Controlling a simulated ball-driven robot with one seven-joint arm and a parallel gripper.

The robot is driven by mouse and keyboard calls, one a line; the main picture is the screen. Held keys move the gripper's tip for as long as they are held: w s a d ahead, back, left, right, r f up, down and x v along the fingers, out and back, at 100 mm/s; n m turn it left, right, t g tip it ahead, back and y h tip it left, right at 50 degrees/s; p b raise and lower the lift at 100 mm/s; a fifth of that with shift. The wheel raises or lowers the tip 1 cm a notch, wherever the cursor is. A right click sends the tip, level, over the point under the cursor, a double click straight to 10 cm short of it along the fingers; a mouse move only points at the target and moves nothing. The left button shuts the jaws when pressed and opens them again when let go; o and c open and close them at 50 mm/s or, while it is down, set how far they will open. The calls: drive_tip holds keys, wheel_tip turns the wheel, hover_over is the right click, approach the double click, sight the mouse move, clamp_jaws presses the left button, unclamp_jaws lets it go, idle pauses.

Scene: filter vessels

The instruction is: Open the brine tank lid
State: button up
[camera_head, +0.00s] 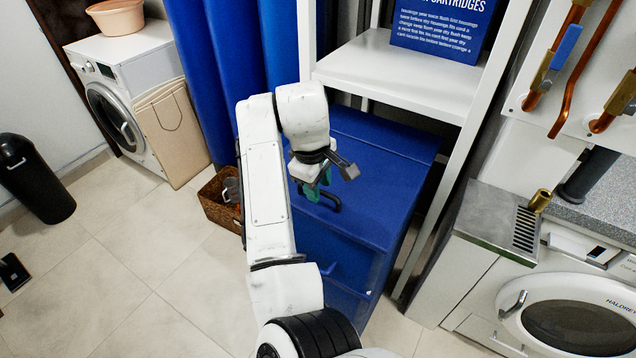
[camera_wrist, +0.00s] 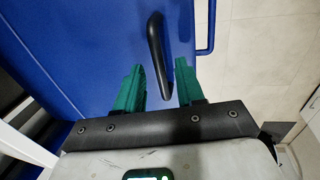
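The brine tank is a blue box (camera_head: 338,258) in the middle of the head view. Its flat blue lid (camera_head: 385,165) looks closed. A black bar handle (camera_head: 328,203) is on the lid near the front; it also shows in the wrist view (camera_wrist: 156,45). My gripper (camera_head: 316,190) is over the front part of the lid, at the handle. In the wrist view its green fingers (camera_wrist: 160,66) are apart, with the handle's near end between them and a gap on each side. Contact with the handle cannot be told. My arm hides part of the tank's left side.
A white shelf rack (camera_head: 400,75) stands over the tank's back. A wicker basket (camera_head: 218,200) is on the floor at left of the tank. A counter with a washing machine (camera_head: 570,310) is at right.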

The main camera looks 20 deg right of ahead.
clamp_jaws()
idle(0.4)
idle(0.4)
